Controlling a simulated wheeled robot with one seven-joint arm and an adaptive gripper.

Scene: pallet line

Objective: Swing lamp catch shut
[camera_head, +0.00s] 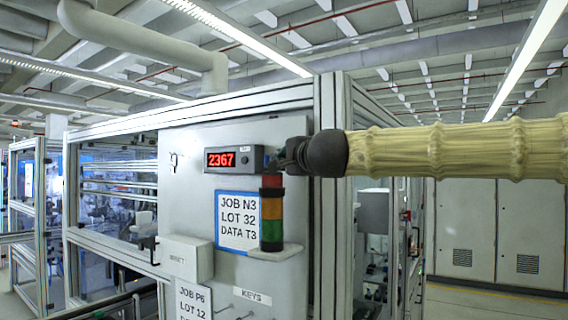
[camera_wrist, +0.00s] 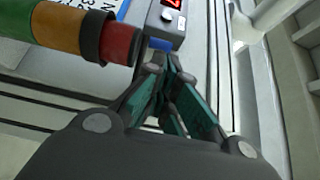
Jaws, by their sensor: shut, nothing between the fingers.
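A stack lamp (camera_head: 271,220) with red, amber and green sections stands upright on a small shelf on the grey panel. It also shows at the upper left of the wrist view (camera_wrist: 75,32). My gripper (camera_head: 283,160) is shut and empty, just above and to the right of the red section, by the right end of the red digit display (camera_head: 232,160). In the wrist view my fingertips (camera_wrist: 158,62) point at a small blue piece (camera_wrist: 160,44) at the end of the display box. I cannot tell whether they touch it. I cannot make out a lamp catch for certain.
The panel (camera_head: 187,205) carries a JOB N3 sign (camera_head: 238,221), a white box (camera_head: 187,257), a KEYS label (camera_head: 259,299) and a lower sign (camera_head: 193,300). An aluminium frame post (camera_head: 328,250) stands right of the lamp. Grey cabinets (camera_head: 490,235) stand farther back at right.

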